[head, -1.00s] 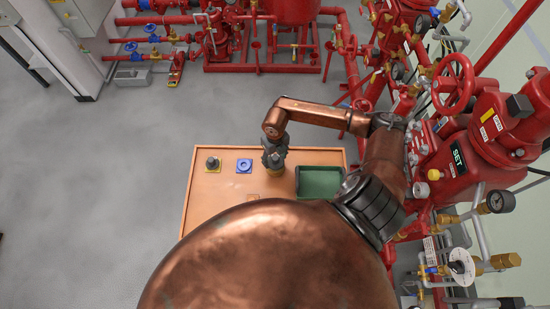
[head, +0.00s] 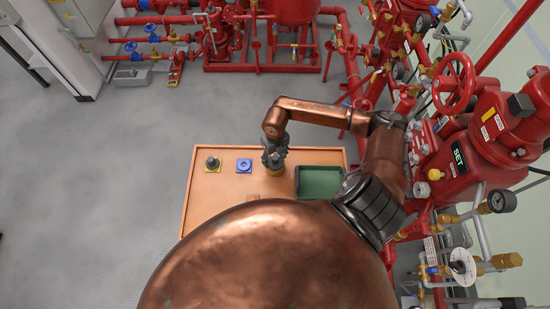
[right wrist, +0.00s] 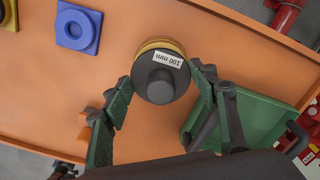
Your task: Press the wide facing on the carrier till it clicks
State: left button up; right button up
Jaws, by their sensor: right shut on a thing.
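In the right wrist view a dark round piece marked "100 mm" (right wrist: 161,82), with a raised knob in its middle, sits over a brass-coloured round part (right wrist: 158,46). I cannot tell which of these is the facing and which the carrier. My right gripper (right wrist: 160,76) is shut on the dark piece, one finger on each side. In the head view my right gripper (head: 274,160) points down over the table, with the brass-coloured part (head: 275,173) showing below it. My left gripper is not in view.
On the orange table (head: 215,190) stand a dark knob on a yellow square base (head: 212,163) and a blue square piece with a round middle (head: 244,166). A green tray (head: 320,182) lies right of the gripper. Red pipework and valves (head: 490,140) crowd the right side.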

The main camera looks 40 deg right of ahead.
jog(key=shift+f+b, duration=0.85)
jog(key=shift+f, duration=0.3)
jog(key=o, duration=1.2)
jog(key=shift+r, duration=0.15)
jog(key=shift+r+p, duration=2.55)
jog(key=shift+r, duration=1.4)
jog(key=shift+f, duration=0.1)
